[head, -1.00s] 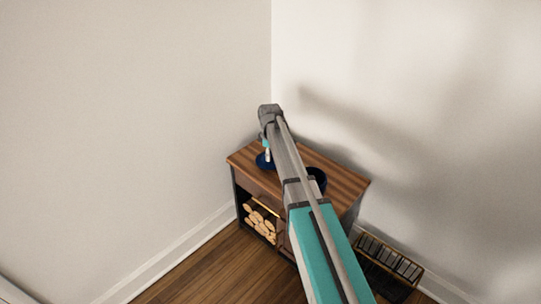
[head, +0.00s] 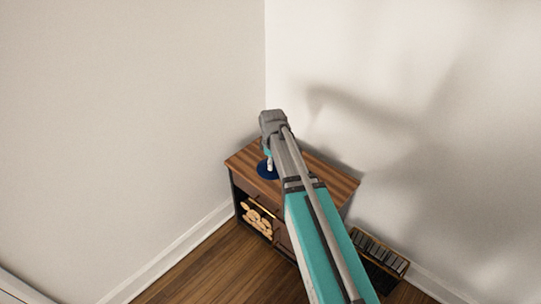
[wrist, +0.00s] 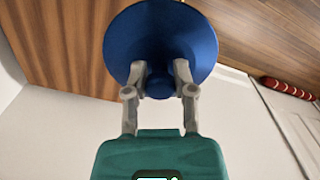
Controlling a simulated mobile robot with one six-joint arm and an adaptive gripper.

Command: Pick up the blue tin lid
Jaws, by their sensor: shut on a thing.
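The blue tin lid (wrist: 160,34) is a round blue disc with a knob in its middle. In the wrist view my gripper (wrist: 160,82) is shut on the knob, with one finger on each side. In the head view the lid (head: 263,171) shows as a dark blue edge over the left part of the wooden cabinet top, under my gripper (head: 269,162). My arm hides part of it. I cannot tell whether the lid touches the cabinet top.
The small wooden cabinet (head: 328,172) stands in the room corner, with cut logs (head: 258,222) in its open lower bay. A dark rack (head: 380,252) is on the floor at right. A red ribbed object (wrist: 289,87) shows at the right of the wrist view.

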